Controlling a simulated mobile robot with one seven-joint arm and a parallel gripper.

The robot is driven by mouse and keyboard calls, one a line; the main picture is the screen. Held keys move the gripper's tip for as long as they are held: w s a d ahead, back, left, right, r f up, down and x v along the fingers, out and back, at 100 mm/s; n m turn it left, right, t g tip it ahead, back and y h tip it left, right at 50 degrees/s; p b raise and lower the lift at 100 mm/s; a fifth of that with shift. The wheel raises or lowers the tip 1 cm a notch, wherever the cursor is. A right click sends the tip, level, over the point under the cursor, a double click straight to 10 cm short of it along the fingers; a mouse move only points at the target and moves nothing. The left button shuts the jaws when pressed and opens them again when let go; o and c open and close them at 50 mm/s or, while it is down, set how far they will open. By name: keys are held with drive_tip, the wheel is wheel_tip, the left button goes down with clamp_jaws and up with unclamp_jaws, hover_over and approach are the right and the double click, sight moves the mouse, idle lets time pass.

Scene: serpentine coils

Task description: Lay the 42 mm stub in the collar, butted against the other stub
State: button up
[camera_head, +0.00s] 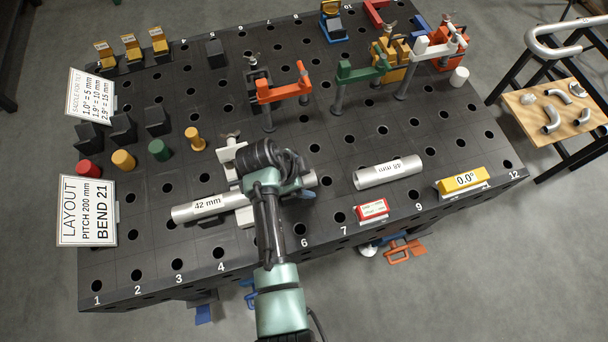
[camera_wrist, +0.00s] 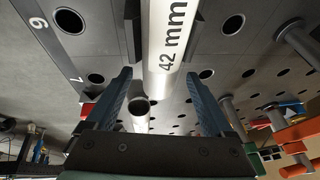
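The 42 mm stub (camera_head: 196,211) is a pale tube lying along the front left of the table. Its middle is hidden under my gripper (camera_head: 285,186), and a pale tube end shows to the gripper's right. In the wrist view the 42 mm stub (camera_wrist: 163,45) runs down from the top, between my fingers. My gripper (camera_wrist: 158,76) is open, with a gap seen on each side of the tube. White fixture parts, perhaps the collar (camera_head: 229,154), show behind and in front of the tube. I cannot tell whether the tube meets another stub there. The 48 mm tube (camera_head: 388,172) lies apart to the right.
A red block (camera_head: 372,209) and a yellow 0.0° level (camera_head: 463,181) stand near the front edge. Orange (camera_head: 284,92) and green (camera_head: 361,70) clamps rise behind. Coloured pegs (camera_head: 159,149) and black blocks (camera_head: 123,128) stand at left. Bare table lies between the gripper and the 48 mm tube.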

drive_tip(key=b+v, duration=0.1)
drive_tip(key=v, duration=1.2)
drive_tip(key=w+r+n+t+y, duration=0.2)
drive_tip(key=w+r+n+t, duration=0.3)
drive_tip(key=r, duration=0.9)
drive_tip(key=w+r+n+t+y, duration=0.15)
drive_tip(key=w+r+t, duration=0.55)
drive_tip(key=r, duration=0.7)
drive_tip(key=s+d+r+n+t, duration=0.1)
drive_tip(key=s+r+n+t, duration=0.15)
drive_tip(key=r, duration=0.65)
drive_tip(key=s+d+r+n+t, duration=0.2)
drive_tip(key=r+t, duration=0.2)
drive_tip(key=r, duration=0.6)
drive_tip(key=s+d+r+n+t, duration=0.2)
drive_tip(key=s+r+t, duration=0.4)
drive_tip(key=s+r, duration=0.5)
wheel_tip(320, 180, up, 2)
drive_tip(key=shift+n, duration=0.9)
drive_tip(key=shift+s+f, duration=0.1)
drive_tip(key=shift+s, duration=0.05)
